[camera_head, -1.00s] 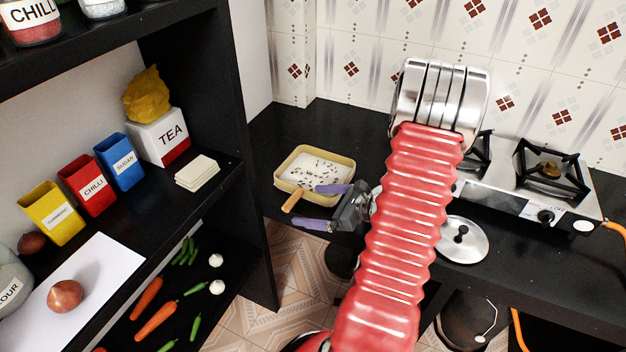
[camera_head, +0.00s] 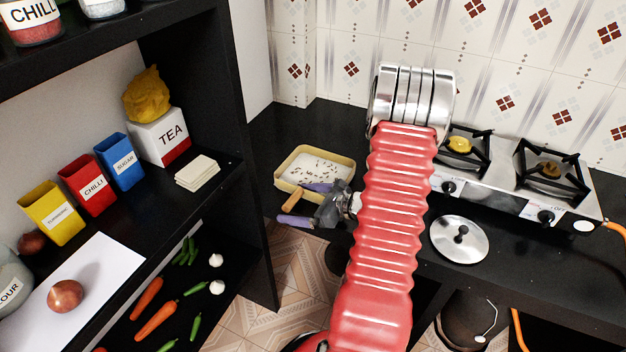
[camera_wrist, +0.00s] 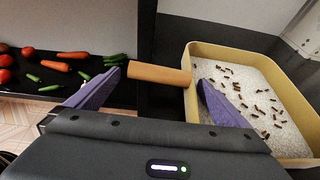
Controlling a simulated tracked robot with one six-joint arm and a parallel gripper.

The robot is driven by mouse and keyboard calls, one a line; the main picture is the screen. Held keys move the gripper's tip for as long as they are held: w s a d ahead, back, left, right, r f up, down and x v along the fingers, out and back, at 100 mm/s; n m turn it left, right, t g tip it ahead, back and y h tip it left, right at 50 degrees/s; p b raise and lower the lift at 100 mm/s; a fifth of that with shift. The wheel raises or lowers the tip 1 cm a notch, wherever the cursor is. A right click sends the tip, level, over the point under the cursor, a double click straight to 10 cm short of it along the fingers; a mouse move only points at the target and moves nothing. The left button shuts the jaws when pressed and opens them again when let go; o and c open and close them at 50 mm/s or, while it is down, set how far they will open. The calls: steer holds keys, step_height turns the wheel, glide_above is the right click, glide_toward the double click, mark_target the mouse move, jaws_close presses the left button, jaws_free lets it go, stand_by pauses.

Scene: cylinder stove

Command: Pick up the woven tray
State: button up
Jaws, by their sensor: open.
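The woven tray (camera_head: 341,160) is a pale yellow square tray with a wooden handle (camera_head: 292,200), holding white grains with brown bits. It sits on the black counter in the head view. In the wrist view the tray's rim (camera_wrist: 190,50) is at the right, and its handle (camera_wrist: 160,74) points left from its near-left wall. My gripper (camera_head: 306,204) has purple fingers and is at the handle. In the wrist view my gripper (camera_wrist: 158,92) is open, its two fingers on either side of the handle. Contact cannot be told.
A two-burner stove (camera_head: 510,185) and a round steel lid (camera_head: 459,240) are to the right on the counter. A black shelf (camera_head: 190,200) with jars and vegetables stands at the left. A tiled wall closes off the back.

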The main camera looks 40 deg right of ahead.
stand_by(0.5)
steer(key=c, duration=1.1)
steer(key=shift+r, duration=0.1)
steer(key=shift+r, duration=4.95)
steer(key=o, duration=0.8)
jaws_close()
